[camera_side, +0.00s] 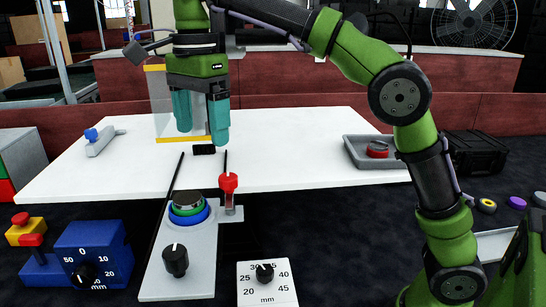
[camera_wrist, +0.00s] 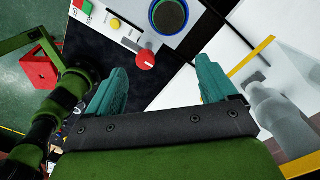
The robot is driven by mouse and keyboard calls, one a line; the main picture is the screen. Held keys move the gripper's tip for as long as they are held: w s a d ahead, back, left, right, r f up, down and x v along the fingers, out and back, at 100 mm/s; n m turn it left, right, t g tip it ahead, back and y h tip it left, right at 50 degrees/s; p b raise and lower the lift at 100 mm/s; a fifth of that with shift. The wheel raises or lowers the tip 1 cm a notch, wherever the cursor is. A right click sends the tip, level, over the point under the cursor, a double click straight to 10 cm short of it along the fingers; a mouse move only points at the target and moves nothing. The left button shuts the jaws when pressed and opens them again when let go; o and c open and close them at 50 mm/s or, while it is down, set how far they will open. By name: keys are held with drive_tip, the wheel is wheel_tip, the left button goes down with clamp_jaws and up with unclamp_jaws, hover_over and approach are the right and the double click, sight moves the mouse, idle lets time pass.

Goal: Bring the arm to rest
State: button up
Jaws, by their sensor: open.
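My gripper (camera_side: 201,134) hangs pointing down over the white table (camera_side: 300,140), with its two teal fingers apart and nothing seen between them. It also shows in the wrist view (camera_wrist: 160,72), where the fingers are spread wide and the gap is empty. A small black block (camera_side: 204,150) lies on the table just below the fingertips in the side view. My green arm is raised and bent. I cannot tell the exact height of the fingertips above the table.
A clear panel with yellow edges (camera_side: 160,139) stands close behind the gripper. In front is a panel with a red lever (camera_side: 229,183), a black knob (camera_side: 175,260) and a blue ring (camera_side: 189,217). A grey tray (camera_side: 357,153) holds a red disc (camera_side: 377,149) at right. The table's middle right is clear.

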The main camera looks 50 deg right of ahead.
drive_tip(key=s+d+f+n+t+y, duration=0.1)
drive_tip(key=s+d+f+n+t, duration=0.6)
drive_tip(key=s+d+f+n, duration=0.5)
drive_tip(key=s+f+n, duration=0.2)
drive_tip(key=s, duration=0.2)
drive_tip(key=shift+d+f+y, duration=0.25)
drive_tip(key=shift+f+y, duration=0.15)
drive_tip(key=shift+c, duration=0.5)
